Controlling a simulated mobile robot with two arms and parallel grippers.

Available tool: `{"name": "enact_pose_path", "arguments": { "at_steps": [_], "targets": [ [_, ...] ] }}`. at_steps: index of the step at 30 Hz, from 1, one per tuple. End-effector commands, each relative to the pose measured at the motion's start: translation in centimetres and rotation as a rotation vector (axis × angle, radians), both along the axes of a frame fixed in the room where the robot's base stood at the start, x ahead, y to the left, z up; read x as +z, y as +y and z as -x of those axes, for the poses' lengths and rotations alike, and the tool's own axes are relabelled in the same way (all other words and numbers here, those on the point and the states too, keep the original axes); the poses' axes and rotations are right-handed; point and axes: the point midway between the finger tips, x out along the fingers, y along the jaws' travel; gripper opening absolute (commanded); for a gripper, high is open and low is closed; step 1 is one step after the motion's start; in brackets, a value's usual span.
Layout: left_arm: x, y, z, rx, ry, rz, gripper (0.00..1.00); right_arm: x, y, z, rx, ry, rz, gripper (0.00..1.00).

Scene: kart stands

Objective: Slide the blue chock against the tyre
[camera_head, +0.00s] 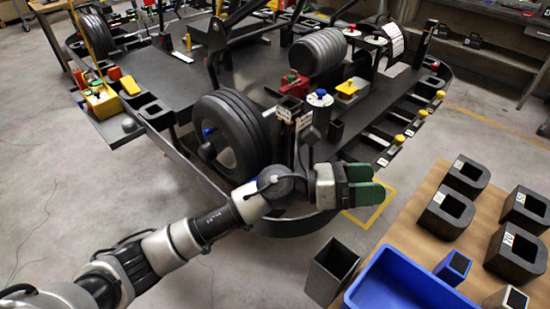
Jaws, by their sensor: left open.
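My left arm reaches in from the lower left. Its gripper (366,183), with green fingers, is open and empty, just right of the kart's front bumper. The nearest tyre (238,132) is dark and ribbed, and stands on the kart's left front, left of the gripper. Another tyre (318,52) is farther back. No wedge-shaped blue chock shows clearly. A small blue block (453,267) with a dark face stands on the wooden table at the lower right, apart from the gripper; I cannot tell whether it is the chock. My right gripper is out of view.
A blue tray (407,283) fills the table's front left. Several dark hollow blocks (447,212) stand behind it on the wooden table (405,228). A dark open bin (331,271) stands left of the tray. Bare concrete floor (270,272) lies around the bumper.

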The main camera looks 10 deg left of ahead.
Motion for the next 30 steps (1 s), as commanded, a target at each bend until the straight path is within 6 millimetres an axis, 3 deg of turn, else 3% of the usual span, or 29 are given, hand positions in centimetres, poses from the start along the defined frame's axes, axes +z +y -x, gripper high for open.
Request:
{"name": "enact_pose_path", "arguments": {
  "at_steps": [2, 5, 9, 13, 18, 30],
  "targets": [
    [-2.1, -0.4, 0.2, -0.162, -0.265, -0.268, 0.81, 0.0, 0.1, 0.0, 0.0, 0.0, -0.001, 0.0],
    [-5.6, 1.9, -0.8, -0.372, -0.543, -0.626, 0.81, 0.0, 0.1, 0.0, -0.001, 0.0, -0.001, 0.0],
    [-8.2, 8.8, -4.7, -0.636, -0.775, -1.105, 0.81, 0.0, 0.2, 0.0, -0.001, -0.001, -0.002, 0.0],
    [-7.7, 14.6, -7.5, -0.795, -0.828, -1.406, 0.81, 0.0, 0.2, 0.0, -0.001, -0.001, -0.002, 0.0],
    [-6.6, 18.3, -9.1, -0.886, -0.82, -1.58, 0.81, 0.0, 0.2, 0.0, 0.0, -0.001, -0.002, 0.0],
    [-6.5, 18.7, -9.2, -0.899, -0.816, -1.601, 0.81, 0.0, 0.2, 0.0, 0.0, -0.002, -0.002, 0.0]
  ]
}}
